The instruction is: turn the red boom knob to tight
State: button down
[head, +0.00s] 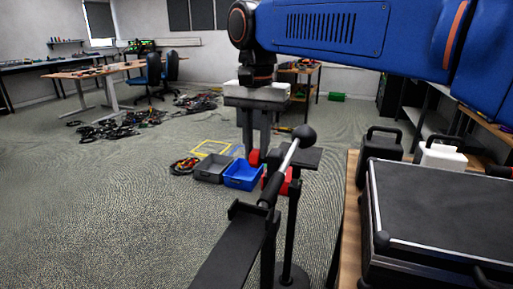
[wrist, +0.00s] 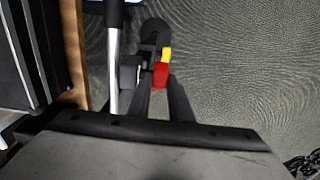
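The red boom knob (wrist: 160,76) shows in the wrist view with a yellow mark (wrist: 166,54) at its far side. In the head view a red part (head: 254,157) shows at the tips of my gripper (head: 255,152). My gripper points down, its two fingers apart with the red knob at or between their tips. I cannot tell whether the fingers press on it. The boom, a silver tube (head: 286,160) with black ends, slants up in front of the gripper in the head view. Another red part (head: 286,182) sits behind the tube.
A grey bin (head: 212,170) and a blue bin (head: 243,175) stand on the floor behind the stand. At right a wooden bench (head: 350,220) carries a black case (head: 440,210) and dark and white containers. The carpet at left is mostly clear.

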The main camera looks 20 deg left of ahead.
jog(key=shift+s, duration=0.1)
jog(key=shift+s+t, duration=0.35)
jog(key=shift+t, duration=0.85)
jog(key=shift+s+t, duration=0.1)
jog(key=shift+t, duration=1)
jog(key=c, duration=1.9)
grip_release()
jog(key=shift+o, duration=0.2)
jog(key=shift+r, duration=0.15)
